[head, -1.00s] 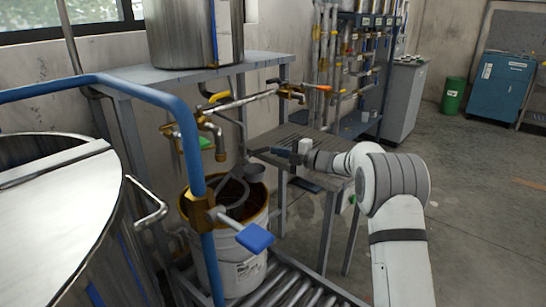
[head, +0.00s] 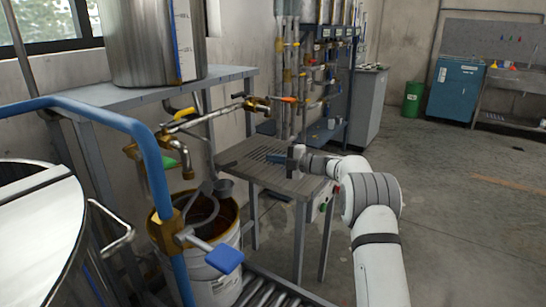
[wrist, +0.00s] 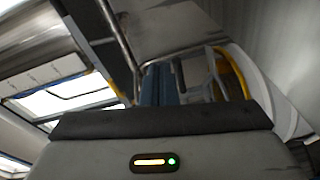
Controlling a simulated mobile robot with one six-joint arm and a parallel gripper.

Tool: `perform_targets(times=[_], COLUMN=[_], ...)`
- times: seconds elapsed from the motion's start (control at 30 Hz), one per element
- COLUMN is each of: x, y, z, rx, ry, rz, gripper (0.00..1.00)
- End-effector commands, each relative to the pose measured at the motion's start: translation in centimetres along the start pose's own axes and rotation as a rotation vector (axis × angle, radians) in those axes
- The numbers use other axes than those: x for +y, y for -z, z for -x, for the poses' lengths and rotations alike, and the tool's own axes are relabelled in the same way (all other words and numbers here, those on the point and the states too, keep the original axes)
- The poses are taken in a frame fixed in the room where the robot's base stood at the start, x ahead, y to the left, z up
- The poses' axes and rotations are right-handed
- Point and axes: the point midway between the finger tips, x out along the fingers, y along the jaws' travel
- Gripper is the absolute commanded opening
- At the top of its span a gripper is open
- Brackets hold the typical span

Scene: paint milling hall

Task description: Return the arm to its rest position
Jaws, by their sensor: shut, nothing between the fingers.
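My arm reaches in from the lower right in the head view, bent at its thick grey-banded joint. My gripper (head: 270,158) points left above the slatted metal table, with nothing held. Its dark fingers are small there, and the gap to the table top is hard to judge. In the wrist view, the blue-grey fingers (wrist: 161,84) lie close together beyond the dark gripper body.
The slatted table (head: 290,185) is under my gripper. Left of it stand an open bucket (head: 225,285) with brown contents, brass valves (head: 180,125), a blue pipe (head: 150,150) and a steel vat (head: 40,235). Open floor (head: 460,200) lies to the right.

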Motion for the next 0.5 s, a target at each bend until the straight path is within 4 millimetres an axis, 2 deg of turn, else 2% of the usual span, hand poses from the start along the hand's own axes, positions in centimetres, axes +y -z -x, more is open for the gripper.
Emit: perform_targets(times=[0.07, 0.13, 0.27, 0.3, 0.4, 0.5], x=[1.4, 3.6, 9.4, 11.2, 14.9, 17.3], y=[0.0, 0.0, 0.0, 0.1, 0.7, 2.0], z=[0.2, 0.6, 2.5, 3.4, 6.4, 9.9], rx=[-0.03, -0.09, -0.289, -0.364, -0.545, -0.72], ry=[-0.01, -0.03, -0.088, -0.11, -0.159, -0.2], rz=[-0.007, -0.026, -0.108, -0.146, -0.252, -0.374], gripper=[0.0, 0.0, 0.0, 0.0, 0.0, 0.0])
